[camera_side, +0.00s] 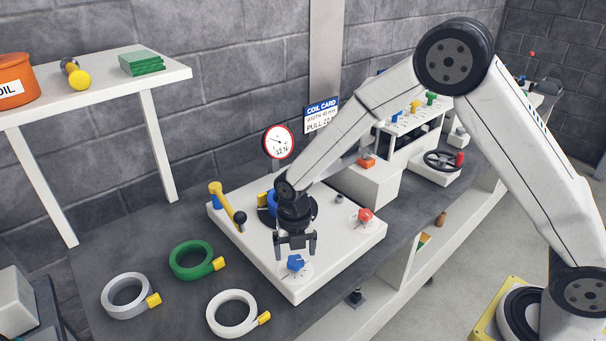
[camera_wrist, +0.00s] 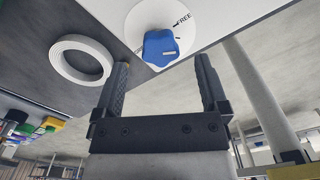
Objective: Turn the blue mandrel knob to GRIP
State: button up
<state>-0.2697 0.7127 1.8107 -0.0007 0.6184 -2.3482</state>
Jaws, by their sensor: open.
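The blue mandrel knob (camera_side: 295,263) sits on a white dial at the front corner of the white machine top (camera_side: 330,262). In the wrist view the knob (camera_wrist: 160,47) lies ahead of and between my fingertips, with the word FREE printed on the dial to its upper right. The word GRIP is not readable in either view. My gripper (camera_side: 296,240) is open and points down just above the knob, apart from it as far as I can tell. In the wrist view both dark fingers of the gripper (camera_wrist: 162,75) are spread wide with nothing between them.
A red knob (camera_side: 364,216) and a yellow lever (camera_side: 226,205) stand on the same machine top. A green coil (camera_side: 191,260), a grey coil (camera_side: 125,297) and a white coil (camera_side: 232,315) lie on the dark bench to the left. A gauge (camera_side: 278,142) stands behind.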

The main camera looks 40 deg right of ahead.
aim_at(295, 265)
jog(key=shift+f, duration=1.25)
grip_shut()
